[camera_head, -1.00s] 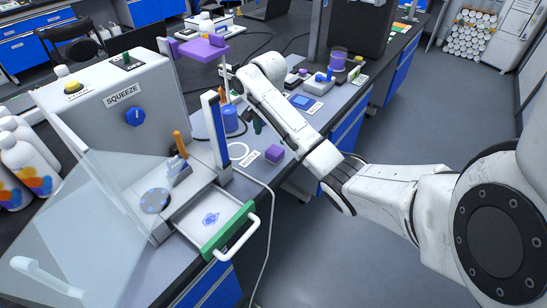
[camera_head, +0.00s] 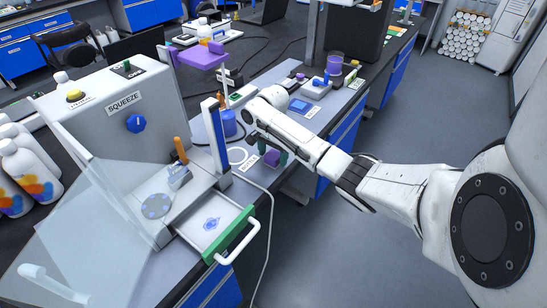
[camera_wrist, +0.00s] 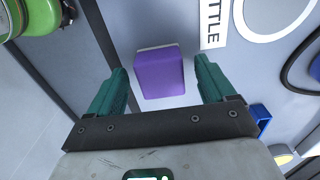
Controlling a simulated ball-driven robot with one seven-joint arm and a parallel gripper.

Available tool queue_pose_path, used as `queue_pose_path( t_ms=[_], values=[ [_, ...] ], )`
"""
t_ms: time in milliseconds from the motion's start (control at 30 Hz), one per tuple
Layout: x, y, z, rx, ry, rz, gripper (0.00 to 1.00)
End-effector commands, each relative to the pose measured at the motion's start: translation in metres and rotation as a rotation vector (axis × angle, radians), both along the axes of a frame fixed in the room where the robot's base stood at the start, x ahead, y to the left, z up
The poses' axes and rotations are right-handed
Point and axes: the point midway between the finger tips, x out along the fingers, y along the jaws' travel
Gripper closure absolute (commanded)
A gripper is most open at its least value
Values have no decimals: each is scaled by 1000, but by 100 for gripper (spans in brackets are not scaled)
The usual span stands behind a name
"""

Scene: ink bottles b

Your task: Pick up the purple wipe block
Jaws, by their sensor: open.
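The purple wipe block (camera_wrist: 160,73) lies on the grey bench top in the wrist view, between and a little beyond my two green fingertips. It looks like a small purple block with a pale edge. My gripper (camera_wrist: 158,88) is open, with a finger on each side of the block and a gap to each. In the head view my gripper (camera_head: 273,147) is over the bench edge, and the block (camera_head: 271,158) shows partly hidden behind the fingers.
A squeeze machine (camera_head: 110,100) with a clear cover and an open green-fronted drawer (camera_head: 230,235) stands to the left. A white ring (camera_wrist: 277,12) and a label (camera_wrist: 213,22) lie beside the block. A green-capped object (camera_wrist: 38,15) is at the wrist view's upper left.

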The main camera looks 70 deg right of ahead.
Motion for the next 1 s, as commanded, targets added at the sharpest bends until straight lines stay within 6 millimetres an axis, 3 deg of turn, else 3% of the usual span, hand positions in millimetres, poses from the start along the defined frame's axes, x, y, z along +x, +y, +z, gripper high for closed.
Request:
queue_pose_path(
  t_ms=[133, 367, 1000],
  values=[
    [0, 0, -12, -1, 0, 0, 17],
    [0, 0, -14, -1, -1, 0, 17],
    [0, 0, -14, -1, -1, 0, 73]
  ],
)
